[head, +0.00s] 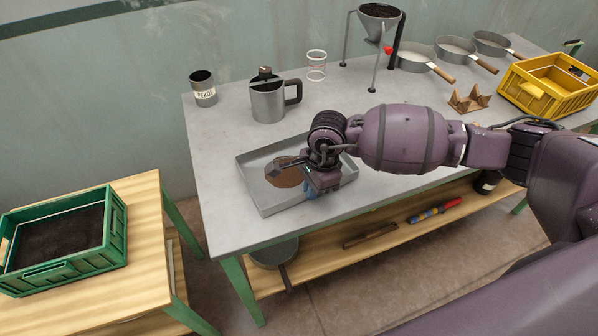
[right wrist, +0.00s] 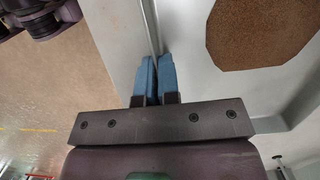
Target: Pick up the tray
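The tray (head: 256,199) is a shallow grey metal rectangle lying on the grey table near its front edge. A brown flat-looking patch (head: 284,179) is inside it; in the right wrist view it is a speckled brown, many-sided shape (right wrist: 262,35). My right gripper (head: 310,190) is at the tray's front side, with its blue fingertips (right wrist: 156,75) close together, one on each side of the thin tray rim (right wrist: 148,25). My right wrist hides part of the tray. My left gripper is not in view in the head view.
Behind the tray stand a labelled can (head: 203,92), a metal jug (head: 267,103) and a funnel stand (head: 378,25). Pans (head: 455,47) and a yellow crate (head: 530,97) are at right. A green crate (head: 115,235) sits on a separate wooden table at left.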

